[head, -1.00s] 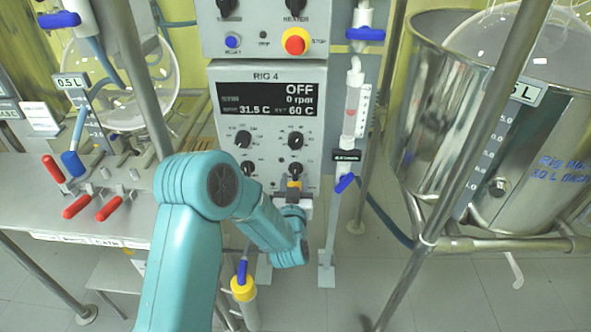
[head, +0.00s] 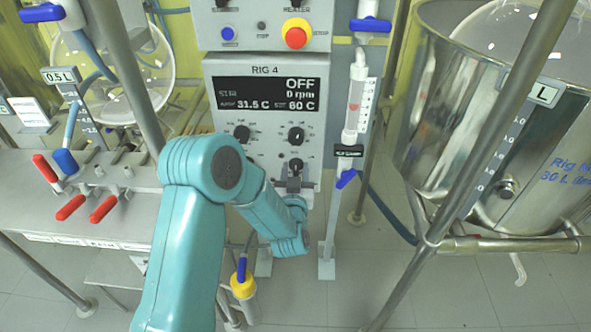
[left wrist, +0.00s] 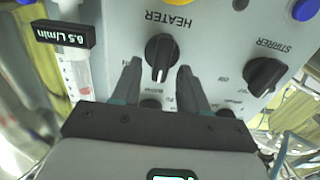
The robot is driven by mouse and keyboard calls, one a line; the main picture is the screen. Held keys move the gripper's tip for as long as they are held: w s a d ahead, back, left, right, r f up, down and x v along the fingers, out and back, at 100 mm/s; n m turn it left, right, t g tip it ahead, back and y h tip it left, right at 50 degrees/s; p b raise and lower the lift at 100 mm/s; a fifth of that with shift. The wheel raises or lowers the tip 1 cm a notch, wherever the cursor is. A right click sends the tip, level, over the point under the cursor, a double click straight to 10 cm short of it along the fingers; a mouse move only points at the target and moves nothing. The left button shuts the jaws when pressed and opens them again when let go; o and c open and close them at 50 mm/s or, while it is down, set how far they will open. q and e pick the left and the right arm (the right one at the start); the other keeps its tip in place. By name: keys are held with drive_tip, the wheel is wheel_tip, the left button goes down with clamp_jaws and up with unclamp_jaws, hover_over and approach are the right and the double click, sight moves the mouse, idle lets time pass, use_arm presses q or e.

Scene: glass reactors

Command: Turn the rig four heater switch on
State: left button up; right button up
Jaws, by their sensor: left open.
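The rig 4 control box (head: 215,110) stands in the middle of the head view. Its display (head: 266,94) reads OFF, 0 rpm, 31.5 C and 60 C. The black heater knob (head: 296,165) is at the lower right of its panel. In the left wrist view, which sees the panel upside down, the heater knob (left wrist: 161,50) has a white pointer line. My left gripper (head: 296,178) is open at the heater knob; its fingers (left wrist: 158,72) stand on either side of the knob's lower part, and contact cannot be told. My right gripper is not in view.
The stirrer knob (left wrist: 264,75) lies beside the heater knob, and a yellow part (left wrist: 178,3) lies past it. A flow meter tube (head: 354,105) stands right of the box. A steel vessel (head: 430,120) is further right. Red-handled valves (head: 70,208) sit at left.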

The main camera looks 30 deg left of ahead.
use_arm(q)
clamp_jaws()
drive_tip(key=shift+w+d+f+m+b, duration=0.1)
drive_tip(key=shift+m+b, duration=0.7)
drive_tip(key=shift+m, duration=0.2)
drive_tip(key=m+b, duration=0.1)
drive_tip(key=m, duration=0.2)
drive_tip(key=shift+w+d+m+b, duration=0.1)
drive_tip(key=shift+d+m+b, duration=0.05)
drive_tip(key=shift+m+b, duration=0.2)
drive_tip(key=m+b, duration=0.1)
drive_tip(key=m, duration=0.2)
drive_tip(key=shift+w+d, duration=0.1)
drive_tip(key=shift+d, duration=0.05)
drive_tip(key=shift+f+m, duration=0.1)
drive_tip(key=shift+m, duration=1.45)
drive_tip(key=shift+w, duration=0.1)
